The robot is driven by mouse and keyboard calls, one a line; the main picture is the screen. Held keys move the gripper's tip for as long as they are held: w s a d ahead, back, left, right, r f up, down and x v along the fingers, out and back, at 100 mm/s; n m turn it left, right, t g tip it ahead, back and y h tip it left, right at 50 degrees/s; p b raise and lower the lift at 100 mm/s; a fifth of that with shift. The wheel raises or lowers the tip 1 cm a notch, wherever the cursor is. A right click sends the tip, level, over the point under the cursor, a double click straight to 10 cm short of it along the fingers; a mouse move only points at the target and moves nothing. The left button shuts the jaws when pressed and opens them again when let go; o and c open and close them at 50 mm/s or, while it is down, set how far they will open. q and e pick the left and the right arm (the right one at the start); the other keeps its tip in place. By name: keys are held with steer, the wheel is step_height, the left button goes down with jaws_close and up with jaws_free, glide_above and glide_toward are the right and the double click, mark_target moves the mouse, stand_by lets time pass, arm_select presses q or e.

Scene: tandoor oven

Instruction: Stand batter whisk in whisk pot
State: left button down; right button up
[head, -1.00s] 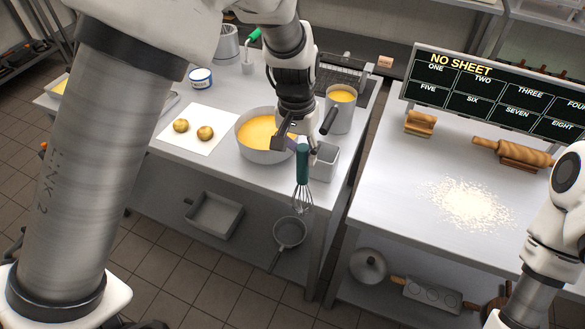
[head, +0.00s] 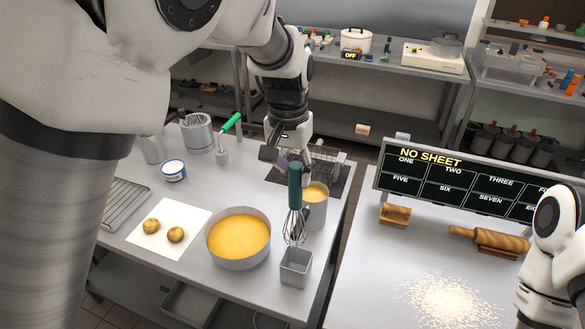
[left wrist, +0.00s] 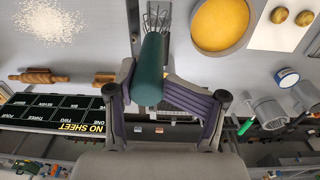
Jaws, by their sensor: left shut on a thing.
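The batter whisk (head: 295,187) has a dark teal handle and a wire head, and hangs upright with the wires down. My left gripper (head: 287,160) is shut on the upper handle. The left wrist view shows the handle (left wrist: 151,72) between the fingers of my left gripper (left wrist: 148,90). The square grey metal pot (head: 296,268), which looks like the whisk pot, stands at the front right of the left table. The wire head appears above and just behind the pot's opening in the head view; the exact gap is unclear. My right gripper is out of view.
A bowl of yellow batter (head: 238,237) stands left of the square pot. A tall container of yellow liquid (head: 314,206) stands close behind the whisk. A white sheet with two dough balls (head: 160,212) lies farther left. The right table holds a menu board (head: 450,182).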

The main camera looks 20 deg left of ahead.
mark_target(295, 210)
arm_select(q)
steer(key=f, duration=0.2)
steer(key=w+f+b, duration=0.1)
steer(key=f, duration=0.1)
steer(key=f+b, duration=0.1)
steer(key=f, duration=0.2)
steer(key=shift+w, duration=0.35)
steer(key=shift+f, duration=0.2)
steer(key=shift+w+f, duration=0.1)
steer(key=shift+w, duration=0.25)
steer(key=shift+w+f, duration=0.1)
steer(key=shift+f, duration=0.05)
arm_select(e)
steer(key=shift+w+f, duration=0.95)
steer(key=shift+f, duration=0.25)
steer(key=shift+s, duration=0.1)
